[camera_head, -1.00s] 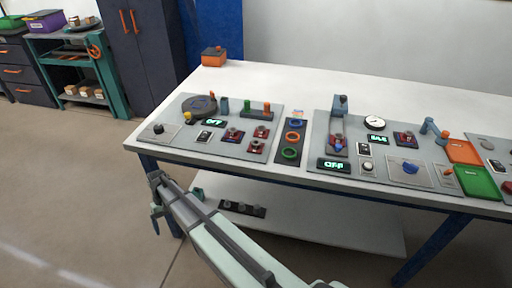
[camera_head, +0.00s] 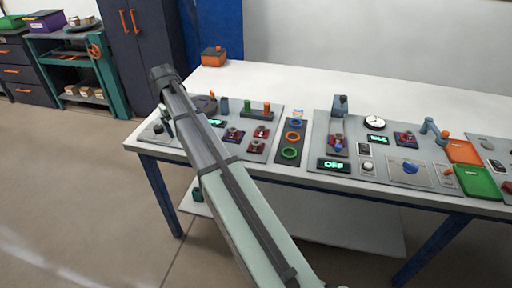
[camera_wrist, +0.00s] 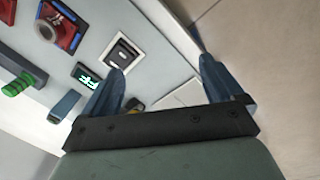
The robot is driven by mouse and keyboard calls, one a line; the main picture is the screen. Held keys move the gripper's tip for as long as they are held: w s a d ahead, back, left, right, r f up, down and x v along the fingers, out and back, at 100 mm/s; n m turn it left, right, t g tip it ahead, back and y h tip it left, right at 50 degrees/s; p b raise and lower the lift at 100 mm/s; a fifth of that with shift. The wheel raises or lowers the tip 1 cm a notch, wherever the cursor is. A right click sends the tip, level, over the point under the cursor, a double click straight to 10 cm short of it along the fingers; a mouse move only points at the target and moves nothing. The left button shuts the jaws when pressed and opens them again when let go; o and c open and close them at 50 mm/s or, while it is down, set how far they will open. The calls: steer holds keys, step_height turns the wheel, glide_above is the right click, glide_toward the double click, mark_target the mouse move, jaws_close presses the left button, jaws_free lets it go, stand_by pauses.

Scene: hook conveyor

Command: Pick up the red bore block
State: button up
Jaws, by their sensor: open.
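Several small red blocks on dark bases sit on the left grey panel. One (camera_head: 233,135) has blue on it, and another (camera_head: 257,146) is beside it at right. I cannot tell which is the bore block. In the wrist view, a red block with blue edging (camera_wrist: 62,27) lies at the upper left, and part of another red block (camera_wrist: 6,10) is cut off by the corner. My gripper (camera_wrist: 161,65) is open and empty above the panel's edge, apart from both blocks. In the head view my arm mostly hides it.

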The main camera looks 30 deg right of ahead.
steer(key=s+d+r+n, duration=0.2)
steer(key=s+d, duration=0.1)
steer(key=d, duration=0.4)
steer(key=s+d+r+n, duration=0.1)
steer(key=s+d+n, duration=0.1)
steer(key=s+d, duration=0.35)
steer(key=n+y, duration=0.1)
steer(key=n, duration=0.2)
glide_above(256, 142)
steer(key=f, duration=0.6)
steer(key=shift+s+d, duration=0.15)
steer(key=shift+s, duration=0.15)
steer(key=shift+a+f, duration=0.2)
steer(key=shift+f, duration=1.15)
steer(key=shift+a+f, duration=0.15)
steer(key=shift+f, duration=1.2)
steer(key=shift+c, duration=0.2)
steer(key=c, duration=1.3)
steer(key=shift+r, duration=0.1)
